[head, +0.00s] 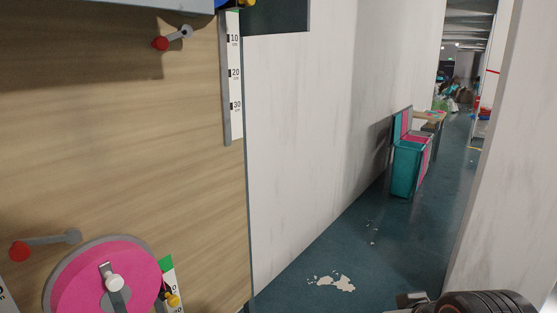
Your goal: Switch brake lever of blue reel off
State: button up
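A brake lever (172,38) with a red knob at its lower left end and a grey pivot at its upper right is on the wooden board near the top. A small blue piece (222,4) shows at the top edge, with a yellow knob (249,2) beside it. Most of whatever the blue piece belongs to is cut off, so I cannot tell whether it is the blue reel. A second red-knobbed lever (45,242) is at the lower left, above a pink reel (77,283). My gripper's fingers do not show in the head view.
The wooden board (120,150) fills the left, with a white ruler (232,80) on its right edge. A teal and pink bin (408,165) stands along the white wall.

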aim_at(161, 43)
jog(key=u, duration=1.5)
